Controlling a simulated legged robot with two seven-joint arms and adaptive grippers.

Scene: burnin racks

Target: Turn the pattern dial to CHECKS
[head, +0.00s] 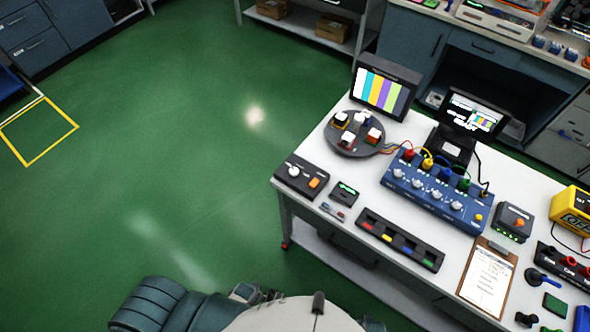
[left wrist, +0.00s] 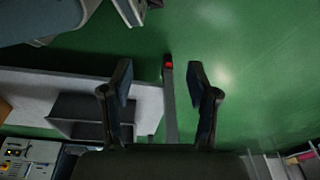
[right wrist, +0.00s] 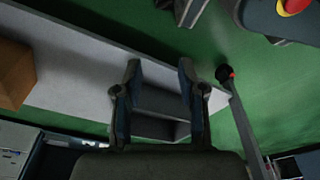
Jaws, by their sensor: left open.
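A small black box (head: 301,179) with a white knob (head: 294,171) and an orange button sits at the table's near-left corner; it looks like the pattern dial, but its labels are too small to read. A monitor (head: 381,91) behind it shows vertical colour bars. My left gripper (left wrist: 160,78) is open and empty, with the floor and a table leg beyond its fingers. My right gripper (right wrist: 160,78) is open and empty, with a low shelf and the floor beyond. Neither gripper shows in the head view, and the dial shows in neither wrist view.
The white table (head: 345,232) also holds a round turntable (head: 357,141), a blue knob panel (head: 436,192), a black slotted tray (head: 400,239), a clipboard (head: 487,277) and a yellow meter (head: 572,211). Green floor (head: 170,130) is clear left of the table.

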